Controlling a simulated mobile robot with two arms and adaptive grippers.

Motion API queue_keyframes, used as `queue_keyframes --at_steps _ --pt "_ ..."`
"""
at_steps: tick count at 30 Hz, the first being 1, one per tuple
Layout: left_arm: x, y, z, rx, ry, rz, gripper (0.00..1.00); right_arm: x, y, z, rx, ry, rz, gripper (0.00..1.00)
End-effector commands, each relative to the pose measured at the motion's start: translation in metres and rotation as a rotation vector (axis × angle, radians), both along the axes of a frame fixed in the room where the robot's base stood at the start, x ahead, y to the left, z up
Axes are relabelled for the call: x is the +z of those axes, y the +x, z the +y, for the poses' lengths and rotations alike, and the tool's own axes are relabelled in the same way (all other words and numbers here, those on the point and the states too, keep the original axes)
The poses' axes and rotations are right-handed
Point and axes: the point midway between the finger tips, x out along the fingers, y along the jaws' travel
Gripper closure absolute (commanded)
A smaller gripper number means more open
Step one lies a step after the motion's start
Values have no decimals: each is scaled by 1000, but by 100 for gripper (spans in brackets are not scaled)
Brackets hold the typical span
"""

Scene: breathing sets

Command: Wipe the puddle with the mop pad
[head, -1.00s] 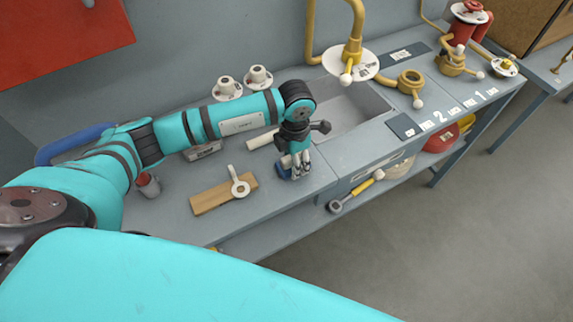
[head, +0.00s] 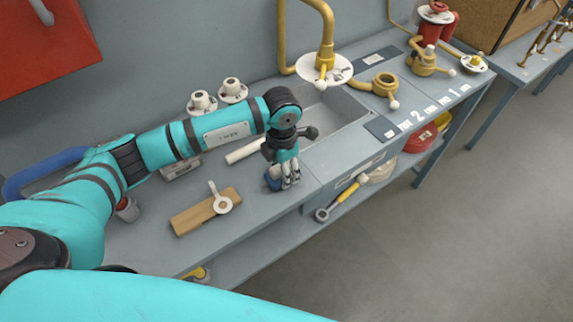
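My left gripper (head: 289,183) points down at the counter, just in front of the sink's left end. A small blue block (head: 271,181), which looks like the mop pad, is right at its fingers on the counter, partly hidden by them. The frames do not show clearly whether the fingers are closed on it. No puddle can be made out on the grey counter (head: 150,250); part of the surface is hidden by my arm. My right gripper is not in view.
A wooden board (head: 190,218) with a white ring-ended tool (head: 222,204) lies left of the gripper. A white cylinder (head: 243,152) lies behind it. The sink (head: 345,108) is to the right, with a yellow pipe (head: 327,35) above. A reddish cup (head: 127,209) stands at left.

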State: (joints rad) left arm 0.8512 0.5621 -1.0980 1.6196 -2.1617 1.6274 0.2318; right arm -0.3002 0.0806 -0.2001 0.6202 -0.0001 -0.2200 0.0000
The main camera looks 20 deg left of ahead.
Motion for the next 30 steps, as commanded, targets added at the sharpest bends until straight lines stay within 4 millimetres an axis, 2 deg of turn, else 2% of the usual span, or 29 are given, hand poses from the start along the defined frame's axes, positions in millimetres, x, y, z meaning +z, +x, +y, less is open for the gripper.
queue_keyframes --at_steps 21,30 --pt "-3 -39 31 0 4 6 75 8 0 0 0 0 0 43" --pt "-4 -50 39 0 5 9 75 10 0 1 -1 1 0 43"
